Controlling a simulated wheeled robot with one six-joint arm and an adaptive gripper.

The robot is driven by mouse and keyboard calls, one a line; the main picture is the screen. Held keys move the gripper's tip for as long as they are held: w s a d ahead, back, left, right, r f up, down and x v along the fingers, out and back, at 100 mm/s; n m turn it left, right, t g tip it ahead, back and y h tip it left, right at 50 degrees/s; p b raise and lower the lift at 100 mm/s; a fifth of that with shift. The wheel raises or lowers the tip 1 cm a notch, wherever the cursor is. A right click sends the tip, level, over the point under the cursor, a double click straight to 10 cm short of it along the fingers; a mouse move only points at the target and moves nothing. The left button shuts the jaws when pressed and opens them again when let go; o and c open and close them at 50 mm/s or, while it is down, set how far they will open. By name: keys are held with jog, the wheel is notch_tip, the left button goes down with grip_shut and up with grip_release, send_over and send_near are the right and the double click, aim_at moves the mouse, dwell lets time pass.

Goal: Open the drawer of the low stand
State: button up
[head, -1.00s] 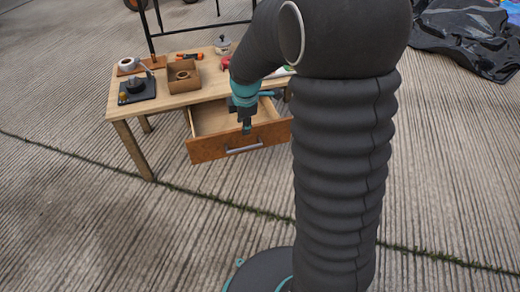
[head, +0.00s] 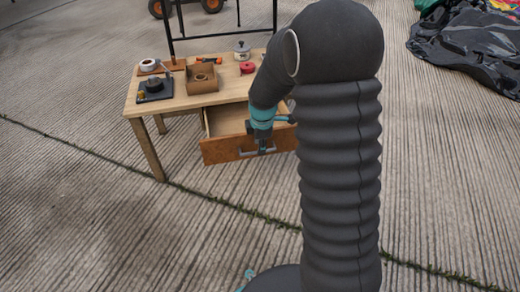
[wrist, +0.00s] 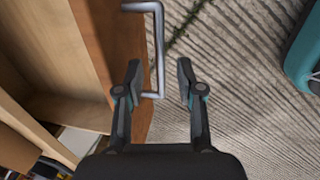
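The low stand (head: 225,92) is a wooden table with its drawer (head: 228,122) pulled well out. The drawer front (head: 220,151) is brown wood and bears a grey metal bar handle, which shows in the wrist view (wrist: 159,45). My gripper (head: 262,148) is at the drawer front, over the handle, and hides part of it. In the wrist view my gripper (wrist: 159,70) is open, with a finger on each side of the handle bar. Both fingers look apart from the bar; I cannot tell their exact depth.
On the stand top are a cardboard box (head: 202,82), a black device (head: 155,89), a white roll (head: 148,64), a red item (head: 247,67) and a lidded pot (head: 242,50). Crumpled black sheeting (head: 470,50) lies at the upper right. The concrete floor before the drawer is clear.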

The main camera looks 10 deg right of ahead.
jog(key=shift+w+f, duration=0.2)
jog(key=shift+f, duration=0.95)
